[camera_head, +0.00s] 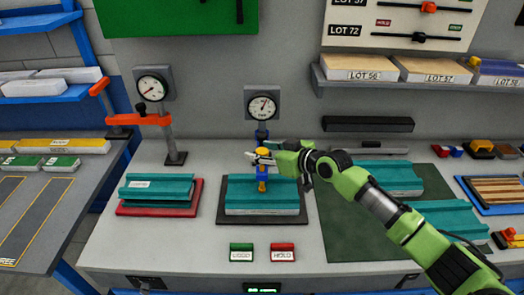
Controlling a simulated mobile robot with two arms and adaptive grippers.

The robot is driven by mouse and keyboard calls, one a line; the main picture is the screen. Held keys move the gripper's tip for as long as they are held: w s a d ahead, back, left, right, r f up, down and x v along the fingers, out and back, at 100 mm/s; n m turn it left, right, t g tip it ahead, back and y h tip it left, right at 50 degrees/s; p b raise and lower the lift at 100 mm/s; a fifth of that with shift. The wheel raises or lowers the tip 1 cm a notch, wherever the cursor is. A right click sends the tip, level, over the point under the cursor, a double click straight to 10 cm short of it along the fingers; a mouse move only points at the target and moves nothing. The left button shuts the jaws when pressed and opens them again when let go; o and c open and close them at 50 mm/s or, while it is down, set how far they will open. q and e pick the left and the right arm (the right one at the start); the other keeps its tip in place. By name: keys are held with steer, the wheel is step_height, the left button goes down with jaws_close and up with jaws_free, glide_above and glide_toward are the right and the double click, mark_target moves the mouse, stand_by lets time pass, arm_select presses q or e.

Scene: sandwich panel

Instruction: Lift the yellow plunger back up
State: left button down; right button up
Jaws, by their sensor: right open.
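The yellow plunger (262,184) stands upright in a blue holder below a round dial gauge (262,104). Its lower end reaches down to the teal sandwich panel (240,193) lying on a dark base plate (227,219). My right gripper (257,157) comes in from the right and is open, with its fingers at the plunger's upper part. I cannot tell whether the fingers touch it. The gripper hides part of the blue holder. My left gripper is not in view.
Green (241,252) and red HOLD (283,252) labels lie in front. More teal panels lie right on a green mat (343,237), under my right arm.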

jaws_close()
step_height(320, 180, up, 5)
steer(key=shift+f+p, duration=0.1)
steer(key=shift+p, duration=1.05)
steer(key=shift+w, duration=0.1)
jaws_free()
steer(key=shift+f, duration=0.1)
steer(key=v, duration=1.2)
